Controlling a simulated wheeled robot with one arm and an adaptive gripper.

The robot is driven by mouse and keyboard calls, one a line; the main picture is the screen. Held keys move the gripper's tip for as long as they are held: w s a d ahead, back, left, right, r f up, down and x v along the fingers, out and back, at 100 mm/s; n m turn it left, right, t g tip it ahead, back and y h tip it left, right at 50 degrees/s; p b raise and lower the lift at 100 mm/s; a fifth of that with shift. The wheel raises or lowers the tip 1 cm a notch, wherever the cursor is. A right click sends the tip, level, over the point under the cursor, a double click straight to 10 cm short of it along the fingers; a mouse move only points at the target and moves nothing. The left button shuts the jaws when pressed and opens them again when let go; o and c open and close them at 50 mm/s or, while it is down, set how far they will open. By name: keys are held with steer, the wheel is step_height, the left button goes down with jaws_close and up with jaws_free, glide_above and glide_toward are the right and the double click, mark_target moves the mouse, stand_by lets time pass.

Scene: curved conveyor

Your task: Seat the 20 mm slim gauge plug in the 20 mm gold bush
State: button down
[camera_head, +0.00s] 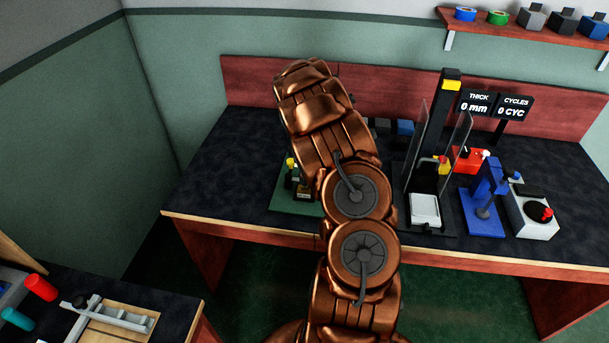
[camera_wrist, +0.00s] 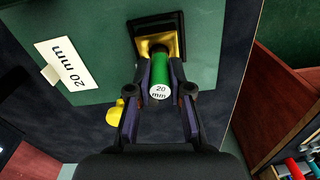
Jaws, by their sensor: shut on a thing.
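In the wrist view the gauge plug (camera_wrist: 161,80) is a green cylinder with a white end face reading "20 mm". My gripper (camera_wrist: 160,74) is shut on it, with one dark finger on each side. The gold bush (camera_wrist: 149,45) is a square gold piece in a dark frame on a green board (camera_wrist: 205,65), just beyond the plug. The plug's far end points at the bush's dark opening. I cannot tell how far it is in. In the head view my arm hides the gripper, plug and bush; part of the green board (camera_head: 289,205) shows left of the arm.
A white "20 mm" label (camera_wrist: 68,65) lies on the board. A yellow knob (camera_wrist: 115,112) is left of my fingers. In the head view, a black press (camera_head: 443,115) with clear guards and a blue fixture (camera_head: 487,190) stand right of my arm. The bench's left side is clear.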

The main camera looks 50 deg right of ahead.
steer(key=shift+f, duration=0.5)
steer(key=shift+f, duration=0.2)
steer(key=c, duration=1.1)
jaws_free()
steer(key=shift+r, duration=0.1)
